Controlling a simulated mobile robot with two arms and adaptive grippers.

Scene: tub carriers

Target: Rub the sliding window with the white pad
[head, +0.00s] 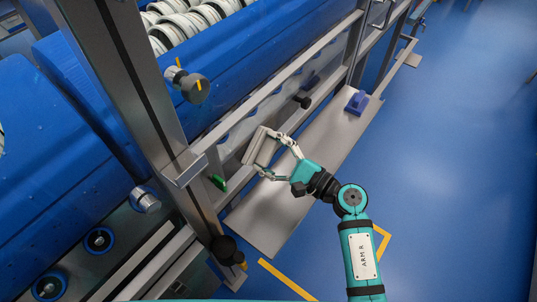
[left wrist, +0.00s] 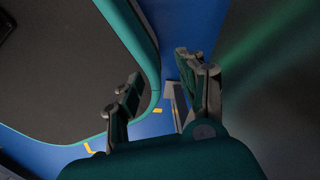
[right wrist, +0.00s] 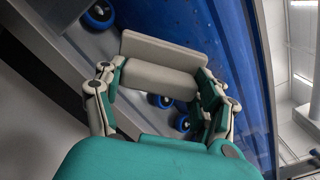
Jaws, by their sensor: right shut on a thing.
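The white pad (head: 255,146) is pale and block-shaped. My right gripper (head: 268,152) is shut on it, in front of the machine's metal frame. In the right wrist view the pad (right wrist: 160,66) spans the gap between the two fingers of the right gripper (right wrist: 158,92). The sliding window appears to be the pale, see-through panel (head: 265,112) between the metal rails, just behind the pad. I cannot tell whether the pad touches it. My left gripper (left wrist: 162,98) shows only in the left wrist view, with its fingers apart and nothing between them.
A grey metal shelf (head: 325,135) runs below the window, with a blue block-like thing (head: 357,102) at its far end. A black knob (head: 303,101) and a metal bracket (head: 184,167) stick out nearby. The blue floor (head: 450,150) at the right is clear.

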